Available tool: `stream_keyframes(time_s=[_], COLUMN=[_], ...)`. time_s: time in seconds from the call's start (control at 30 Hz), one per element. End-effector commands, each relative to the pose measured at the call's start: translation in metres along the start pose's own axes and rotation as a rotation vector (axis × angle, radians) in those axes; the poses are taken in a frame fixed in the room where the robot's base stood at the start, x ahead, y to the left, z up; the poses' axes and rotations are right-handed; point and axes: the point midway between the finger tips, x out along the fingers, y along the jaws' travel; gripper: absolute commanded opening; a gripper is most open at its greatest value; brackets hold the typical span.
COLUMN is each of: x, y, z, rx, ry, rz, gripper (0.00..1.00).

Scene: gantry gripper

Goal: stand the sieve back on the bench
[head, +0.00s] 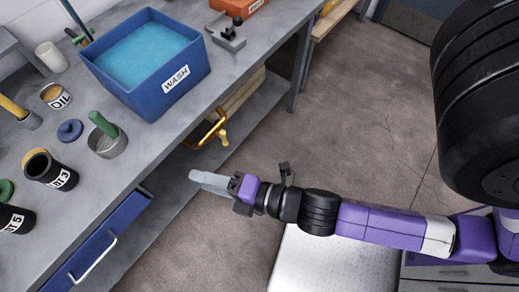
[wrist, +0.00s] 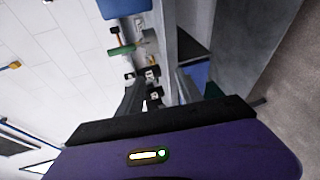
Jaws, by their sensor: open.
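A small grey metal cup with a green handle (head: 107,146), which looks like the sieve, is on the bench (head: 150,141) in the head view. It seems to stand upright, with the handle sticking up to the back left. In the wrist view a green bar (wrist: 122,50), probably the same handle, shows beyond the fingers. My gripper (head: 208,181) is open and empty, out past the bench's front edge, to the right of the cup and well apart from it. In the wrist view the gripper (wrist: 160,92) has a gap between its dark fingers.
A blue WASH tub (head: 150,98) stands behind the cup. A dark POT 3 (head: 50,170), a blue lid (head: 70,131) and an OIL tin (head: 56,97) are to its left. A blue drawer (head: 100,245) sticks out below the bench. The floor (head: 330,110) at right is clear.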

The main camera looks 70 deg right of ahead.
Motion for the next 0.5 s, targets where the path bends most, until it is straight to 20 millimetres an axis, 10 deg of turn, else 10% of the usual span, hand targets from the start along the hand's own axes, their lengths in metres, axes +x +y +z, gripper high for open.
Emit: stream_keyframes(time_s=[0.2,0.5], x=[-0.088,-0.148], y=[0.001,0.023], z=[0.005,0.018], rx=[0.829,1.531], ry=[0.005,-0.048], rz=[-0.052,-0.035], gripper=[0.43,0.43])
